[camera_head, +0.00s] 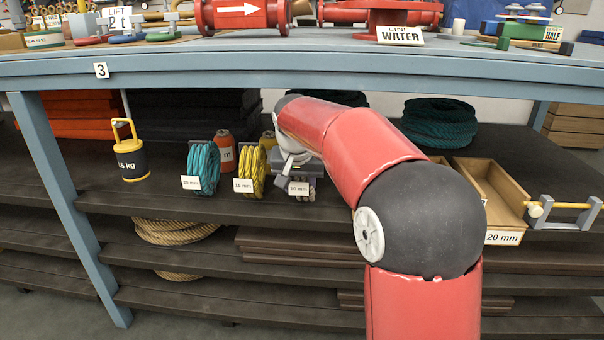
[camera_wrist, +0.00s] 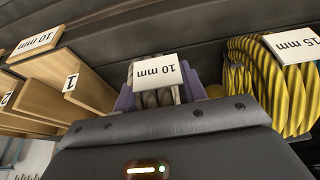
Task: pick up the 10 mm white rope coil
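The white rope coil with the "10 mm" tag (camera_head: 298,188) stands on the shelf under the bench, mostly hidden by my gripper in the head view. In the wrist view the tag (camera_wrist: 155,71) is upside down and the greyish-white coil (camera_wrist: 158,97) shows just below it. My gripper (camera_wrist: 160,95) has its purple fingers at either side of the coil, one left and one right. The fingers stand apart with the coil between them. I cannot tell whether they touch it. In the head view my gripper (camera_head: 297,175) is low over the shelf.
A yellow "15 mm" coil (camera_wrist: 270,85) stands close beside my gripper; it is left of it in the head view (camera_head: 252,172). A teal coil (camera_head: 204,168) and a yellow weight (camera_head: 131,160) stand further left. Wooden bins (camera_head: 492,195) are at right. The bench top (camera_head: 300,66) overhangs the shelf.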

